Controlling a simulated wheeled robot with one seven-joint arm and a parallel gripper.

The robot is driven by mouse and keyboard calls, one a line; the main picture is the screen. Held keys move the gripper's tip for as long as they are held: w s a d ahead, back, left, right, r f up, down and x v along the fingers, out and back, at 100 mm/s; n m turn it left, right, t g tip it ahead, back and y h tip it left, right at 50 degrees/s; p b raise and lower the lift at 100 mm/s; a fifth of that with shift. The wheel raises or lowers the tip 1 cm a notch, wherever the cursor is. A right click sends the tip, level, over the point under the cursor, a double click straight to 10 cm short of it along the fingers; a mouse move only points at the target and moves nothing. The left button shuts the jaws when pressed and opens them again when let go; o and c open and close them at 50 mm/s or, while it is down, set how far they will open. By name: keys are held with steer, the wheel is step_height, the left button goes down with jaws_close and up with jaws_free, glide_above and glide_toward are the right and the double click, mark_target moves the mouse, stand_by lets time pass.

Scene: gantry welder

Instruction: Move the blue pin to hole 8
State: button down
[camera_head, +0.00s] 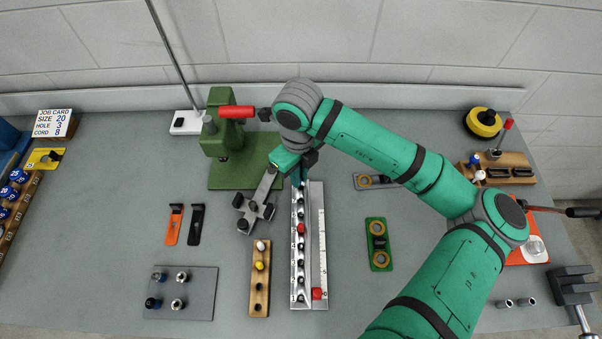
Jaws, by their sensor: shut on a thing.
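My gripper (303,172) is over the far end of a metal rail (294,262) with a row of holes. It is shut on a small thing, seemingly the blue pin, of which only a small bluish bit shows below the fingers. The rest is hidden by the gripper, and I cannot tell whether its tip is in a hole. A red pin (301,229) stands in the rail's middle. The hole numbers are too small to read. A ruled strip (318,240) lies along the rail's right side, with a red block (317,294) near its front end.
A green press (226,140) with a red handle (237,112) stands left of my gripper. A wooden block (259,304) with white and yellow pins is left of the rail. A grey plate (203,301) with posts lies front left.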

steer(key=shift+d+f, duration=0.1)
steer(key=shift+f, duration=1.1)
stand_by(0.4)
steer(key=c, duration=1.7)
jaws_free()
steer(key=shift+r, duration=0.15)
step_height(320, 180, up, 11)
steer(key=shift+f, duration=0.2)
